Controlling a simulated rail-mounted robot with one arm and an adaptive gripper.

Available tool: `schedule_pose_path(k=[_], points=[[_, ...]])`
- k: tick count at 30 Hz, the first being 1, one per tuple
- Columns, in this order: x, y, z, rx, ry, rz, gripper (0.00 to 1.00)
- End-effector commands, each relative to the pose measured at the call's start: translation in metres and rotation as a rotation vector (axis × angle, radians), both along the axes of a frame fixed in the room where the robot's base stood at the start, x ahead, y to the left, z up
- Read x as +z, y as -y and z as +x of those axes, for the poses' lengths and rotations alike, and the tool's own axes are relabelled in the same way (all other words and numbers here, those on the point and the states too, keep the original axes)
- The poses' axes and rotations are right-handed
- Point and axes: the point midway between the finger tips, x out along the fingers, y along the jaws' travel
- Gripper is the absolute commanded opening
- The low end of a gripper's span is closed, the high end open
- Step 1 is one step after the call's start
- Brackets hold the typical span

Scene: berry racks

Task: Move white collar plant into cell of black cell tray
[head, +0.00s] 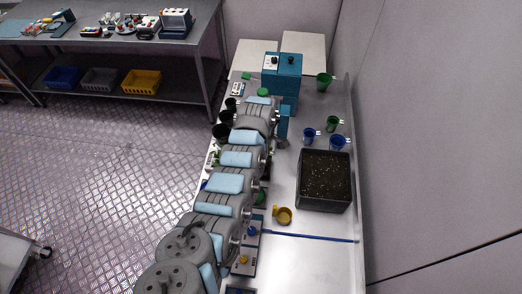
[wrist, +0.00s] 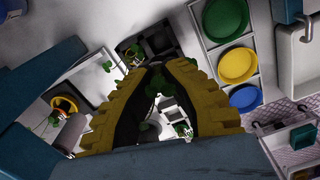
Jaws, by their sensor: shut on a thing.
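In the wrist view my gripper (wrist: 160,68) has two yellow ridged fingers closed in toward each other. Green leaves of a plant (wrist: 157,82) show between them, and the gripper is shut on this plant. Its collar cannot be made out clearly; a pale round shape shows lower down between the fingers. A black cell tray (wrist: 165,38) lies just beyond the fingertips, partly covered by leaves. I cannot tell whether the plant touches the tray. In the head view my arm covers the left side of the bench, and the fingers and the held plant are hidden.
A black box of soil (head: 325,207) stands right of my arm, with a yellow mug (head: 284,215) and a blue rod (head: 310,237) nearby. Green and blue cups stand behind it. The wrist view shows green (wrist: 225,18), yellow (wrist: 237,65) and blue (wrist: 245,97) round dishes.

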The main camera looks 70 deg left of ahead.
Motion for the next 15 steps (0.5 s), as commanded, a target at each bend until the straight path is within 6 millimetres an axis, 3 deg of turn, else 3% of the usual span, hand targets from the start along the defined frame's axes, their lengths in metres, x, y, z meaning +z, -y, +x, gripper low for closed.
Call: schedule_pose_path(k=[15], points=[[-0.037, 0.0, 0.0, 0.001, -0.001, -0.001, 0.0]])
